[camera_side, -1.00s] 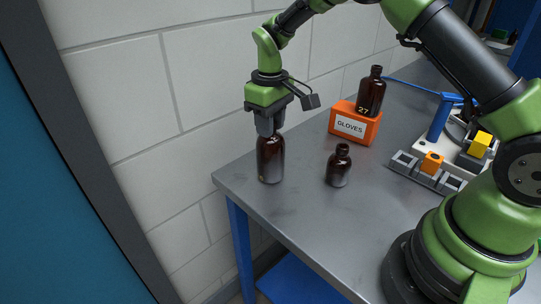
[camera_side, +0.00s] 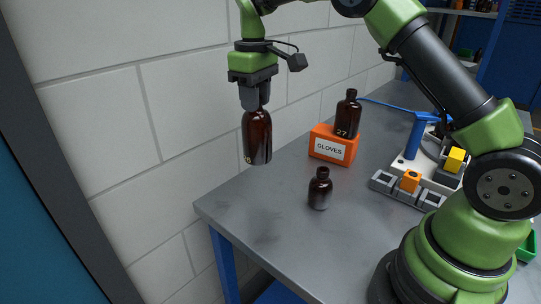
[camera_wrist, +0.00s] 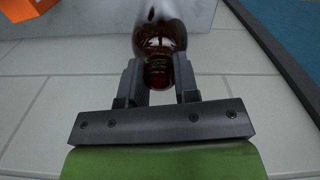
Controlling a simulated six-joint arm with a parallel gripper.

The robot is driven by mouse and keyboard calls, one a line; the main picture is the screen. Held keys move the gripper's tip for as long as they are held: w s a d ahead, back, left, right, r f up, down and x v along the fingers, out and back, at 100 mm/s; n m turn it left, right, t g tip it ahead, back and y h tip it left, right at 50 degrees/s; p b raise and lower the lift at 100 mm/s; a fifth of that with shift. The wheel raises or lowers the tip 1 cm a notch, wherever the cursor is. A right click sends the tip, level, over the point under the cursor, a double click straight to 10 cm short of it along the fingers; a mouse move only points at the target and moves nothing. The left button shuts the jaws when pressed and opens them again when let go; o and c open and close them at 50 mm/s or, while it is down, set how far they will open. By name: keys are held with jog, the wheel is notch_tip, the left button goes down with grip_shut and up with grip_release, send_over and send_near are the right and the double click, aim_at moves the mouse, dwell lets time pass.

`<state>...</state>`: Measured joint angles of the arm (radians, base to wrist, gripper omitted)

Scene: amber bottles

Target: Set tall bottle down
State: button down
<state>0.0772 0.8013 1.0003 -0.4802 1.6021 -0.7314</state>
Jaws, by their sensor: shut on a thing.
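The tall amber bottle (camera_side: 257,138) hangs upright from my gripper (camera_side: 255,98) in the side view, apparently clear of the table, near its far left edge. My gripper is shut on the bottle's neck, which the jaws mostly hide in the side view. In the wrist view the tall bottle (camera_wrist: 160,25) shows between the two fingers of my gripper (camera_wrist: 157,78), which close on its neck.
A short amber bottle (camera_side: 320,188) stands on the grey table (camera_side: 270,215). Another amber bottle marked 27 (camera_side: 347,115) stands on the orange gloves box (camera_side: 332,146). A fixture with an orange block (camera_side: 410,181) lies to the right. A block wall (camera_side: 120,120) is behind.

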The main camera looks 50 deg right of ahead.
jog(key=d, duration=1)
notch_tip(320, 180, down, 10)
jog(key=shift+w+d+n, duration=0.3)
jog(key=shift+w+d, duration=0.1)
jog(key=c, duration=0.9)
grip_release()
jog(key=shift+f, duration=0.1)
jog(key=shift+o, duration=0.2)
